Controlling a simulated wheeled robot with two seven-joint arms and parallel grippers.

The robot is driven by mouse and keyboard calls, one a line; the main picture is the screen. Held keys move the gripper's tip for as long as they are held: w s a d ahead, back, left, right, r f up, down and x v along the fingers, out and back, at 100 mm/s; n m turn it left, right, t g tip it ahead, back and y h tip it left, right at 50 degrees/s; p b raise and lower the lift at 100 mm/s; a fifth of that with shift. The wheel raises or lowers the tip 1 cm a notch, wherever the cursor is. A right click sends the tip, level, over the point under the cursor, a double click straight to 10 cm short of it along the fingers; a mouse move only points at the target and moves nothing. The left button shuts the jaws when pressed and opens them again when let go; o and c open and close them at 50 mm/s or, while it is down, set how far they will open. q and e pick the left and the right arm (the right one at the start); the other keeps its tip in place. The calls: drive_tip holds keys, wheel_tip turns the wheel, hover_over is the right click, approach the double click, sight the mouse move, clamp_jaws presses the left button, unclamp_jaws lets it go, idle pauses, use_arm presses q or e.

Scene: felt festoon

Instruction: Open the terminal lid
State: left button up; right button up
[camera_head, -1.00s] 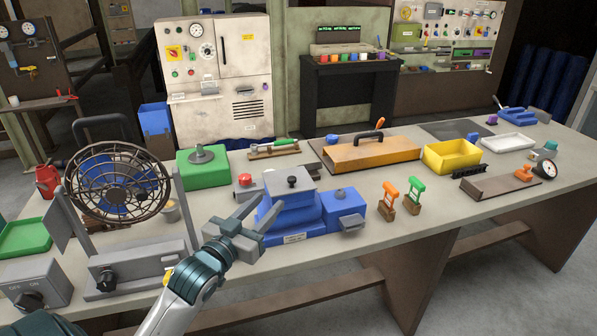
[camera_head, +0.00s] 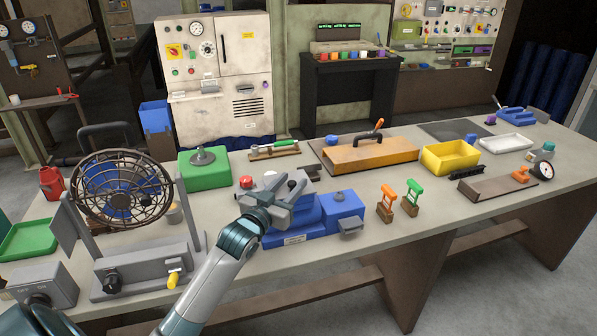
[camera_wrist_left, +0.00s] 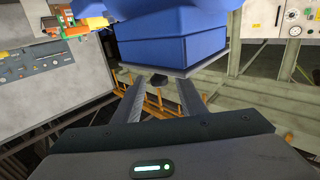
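The lid looks closed and is partly hidden by my left gripper (camera_head: 286,187). In the left wrist view, the blue body (camera_wrist_left: 155,38) with the lid's grey edge (camera_wrist_left: 208,65) lies just beyond the open fingers (camera_wrist_left: 158,90). Nothing is held. My right gripper is not in view.
A caged fan (camera_head: 122,190) stands to the left. A green box (camera_head: 203,169) with a grey top stands behind left. Orange (camera_head: 387,198) and green (camera_head: 411,196) handled switches stand right. An orange cover (camera_head: 370,155) and yellow bin (camera_head: 451,156) are farther back.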

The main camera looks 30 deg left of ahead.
sight(298, 175)
use_arm(q)
drive_tip(key=shift+w+a+p, duration=0.2)
drive_tip(key=shift+w+p, duration=0.25)
drive_tip(key=shift+w, duration=1.95)
clamp_jaws()
